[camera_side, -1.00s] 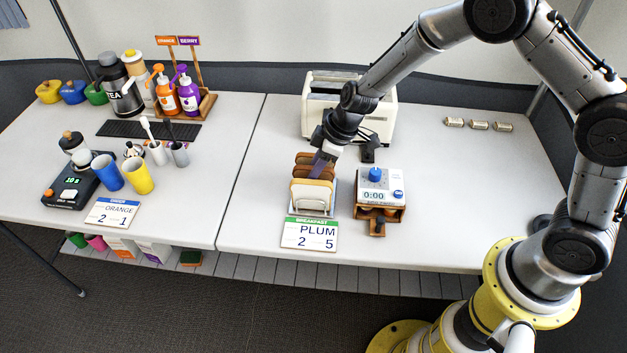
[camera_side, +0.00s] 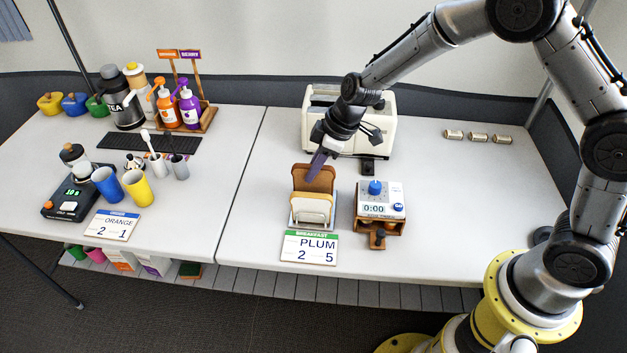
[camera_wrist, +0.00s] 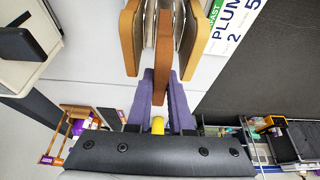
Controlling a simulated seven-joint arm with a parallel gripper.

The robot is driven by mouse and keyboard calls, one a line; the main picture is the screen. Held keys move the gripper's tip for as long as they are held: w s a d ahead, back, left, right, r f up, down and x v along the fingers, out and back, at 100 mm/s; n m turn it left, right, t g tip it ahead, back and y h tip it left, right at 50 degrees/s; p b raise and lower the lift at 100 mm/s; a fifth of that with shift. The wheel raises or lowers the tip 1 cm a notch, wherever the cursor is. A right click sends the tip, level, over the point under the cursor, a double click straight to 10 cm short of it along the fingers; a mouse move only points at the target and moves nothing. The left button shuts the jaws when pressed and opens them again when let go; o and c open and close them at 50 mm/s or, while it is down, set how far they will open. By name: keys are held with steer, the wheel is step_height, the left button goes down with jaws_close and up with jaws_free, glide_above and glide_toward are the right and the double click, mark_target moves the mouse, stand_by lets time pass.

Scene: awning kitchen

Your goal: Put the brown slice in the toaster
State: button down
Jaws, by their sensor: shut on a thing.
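My gripper (camera_side: 322,160) is shut on the brown slice (camera_side: 313,178) near its top edge. In the wrist view, the purple fingers (camera_wrist: 161,100) pinch the brown slice (camera_wrist: 165,58), which extends closer to the camera than its neighbours. Lighter tan slices (camera_wrist: 130,38) stand on both sides of it. The brown slice is partly raised above the rack (camera_side: 294,220), with its lower part hidden behind the front tan slice (camera_side: 312,205). The cream toaster (camera_side: 386,135) stands behind the rack, with its top slots partly hidden by my arm.
A timer box (camera_side: 380,197) stands right of the rack. A PLUM sign (camera_side: 310,247) lies in front. Small labelled cylinders (camera_side: 479,137) lie at the back right. The table right of the timer is clear. Cups, bottles and a scale occupy the left table.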

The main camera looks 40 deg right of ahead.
step_height(320, 180, up, 5)
steer(key=shift+f, duration=0.1)
steer(key=shift+s+r, duration=0.15)
steer(key=shift+r, duration=0.15)
steer(key=shift+n, duration=0.6)
steer(key=r, duration=0.1)
steer(key=w+r, duration=0.1)
steer(key=r, duration=0.2)
steer(key=shift+w+a+r, duration=0.1)
steer(key=shift+w+a, duration=0.15)
steer(key=shift+w, duration=0.15)
steer(key=w+d+r, duration=0.3)
steer(key=w+d, duration=0.3)
steer(key=d, duration=0.1)
steer(key=w+d+r, duration=0.4)
steer(key=w+d, duration=0.2)
steer(key=w+d+f+m, duration=0.1)
steer(key=d+f, duration=0.5)
steer(key=f, duration=0.2)
steer(key=shift+w+f, duration=0.15)
steer(key=shift+w, duration=0.15)
steer(key=shift+d, duration=0.15)
